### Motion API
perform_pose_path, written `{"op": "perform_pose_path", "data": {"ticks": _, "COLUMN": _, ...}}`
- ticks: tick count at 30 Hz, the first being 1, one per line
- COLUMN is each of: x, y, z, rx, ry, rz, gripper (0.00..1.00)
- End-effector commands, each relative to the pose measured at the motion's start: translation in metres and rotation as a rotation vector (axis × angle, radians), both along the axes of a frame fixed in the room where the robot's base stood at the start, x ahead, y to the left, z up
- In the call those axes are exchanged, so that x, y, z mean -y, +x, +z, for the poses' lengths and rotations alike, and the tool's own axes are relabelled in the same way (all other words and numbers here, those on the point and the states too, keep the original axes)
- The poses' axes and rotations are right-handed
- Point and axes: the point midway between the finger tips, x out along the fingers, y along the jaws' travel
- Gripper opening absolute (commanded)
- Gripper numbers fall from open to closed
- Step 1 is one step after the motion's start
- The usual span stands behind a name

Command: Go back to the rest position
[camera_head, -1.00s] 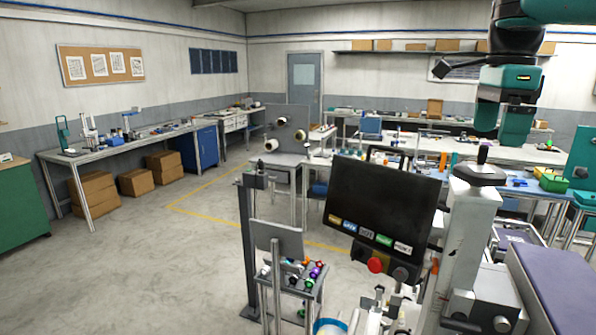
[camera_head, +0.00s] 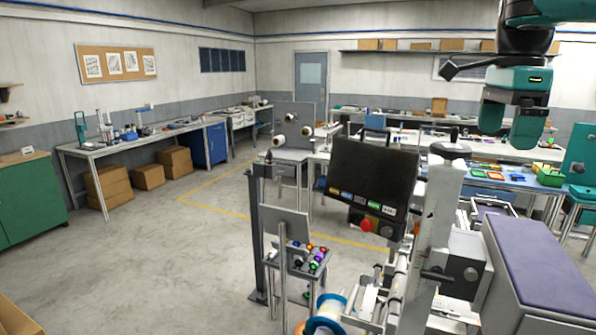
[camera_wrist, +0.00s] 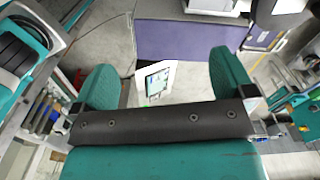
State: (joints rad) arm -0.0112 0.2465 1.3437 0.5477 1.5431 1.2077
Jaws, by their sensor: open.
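My gripper (camera_head: 510,120) hangs at the upper right of the head view, below the dark arm joint, high in front of the benches. In the wrist view my gripper (camera_wrist: 163,78) shows its two teal fingers spread wide apart, with nothing held between them. A small white card or screen (camera_wrist: 157,82) shows beyond the gap between the fingers, apart from them.
A machine with a dark display (camera_head: 372,180) stands close in front. A blue-rimmed reel (camera_head: 326,312) is at its foot, beside a stand of coloured spools (camera_head: 316,257). A purple-topped unit (camera_head: 545,265) is at right. Floor (camera_head: 150,260) at left is clear.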

Motion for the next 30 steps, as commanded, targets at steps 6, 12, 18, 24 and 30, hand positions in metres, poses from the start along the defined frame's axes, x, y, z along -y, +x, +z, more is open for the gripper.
{"op": "perform_pose_path", "data": {"ticks": 6, "x": -0.009, "y": -0.010, "z": -0.034, "rx": 0.000, "ry": -0.030, "rz": 0.213, "gripper": 1.00}}
{"op": "perform_pose_path", "data": {"ticks": 12, "x": -0.027, "y": -0.027, "z": -0.080, "rx": 0.005, "ry": -0.057, "rz": 0.524, "gripper": 1.00}}
{"op": "perform_pose_path", "data": {"ticks": 18, "x": -0.060, "y": -0.060, "z": -0.152, "rx": 0.030, "ry": -0.061, "rz": 0.996, "gripper": 1.00}}
{"op": "perform_pose_path", "data": {"ticks": 24, "x": -0.119, "y": -0.133, "z": -0.262, "rx": 0.135, "ry": 0.006, "rz": 1.667, "gripper": 1.00}}
{"op": "perform_pose_path", "data": {"ticks": 30, "x": -0.166, "y": -0.213, "z": -0.335, "rx": 0.308, "ry": 0.116, "rz": 2.152, "gripper": 1.00}}
